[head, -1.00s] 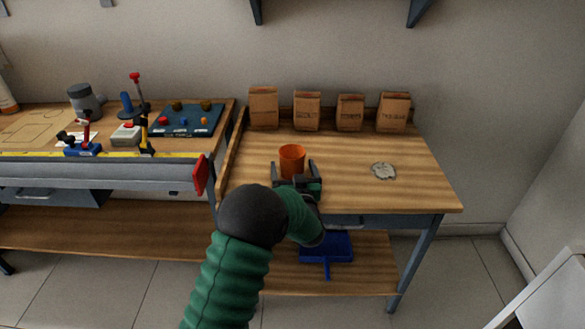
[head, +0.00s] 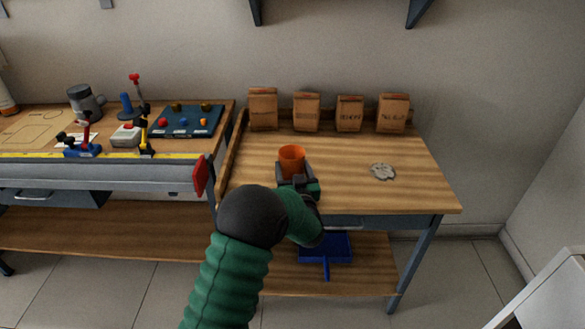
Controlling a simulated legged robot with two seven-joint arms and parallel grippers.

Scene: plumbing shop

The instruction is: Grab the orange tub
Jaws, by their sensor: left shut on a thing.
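The orange tub (head: 291,157) stands upright near the left front part of the wooden table (head: 345,190) at the right. My left gripper (head: 293,171) is shut on the tub, with one finger at each side of it. The gripper and wrist hide the lower front of the tub. I cannot tell whether its base touches the table. My right gripper is not in view.
Several brown paper bags (head: 349,114) stand along the back of the table. A grey flat piece (head: 382,171) lies to the right of the tub. A workbench with tools and a blue board (head: 187,121) is at the left. A blue dustpan (head: 325,248) lies on the lower shelf.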

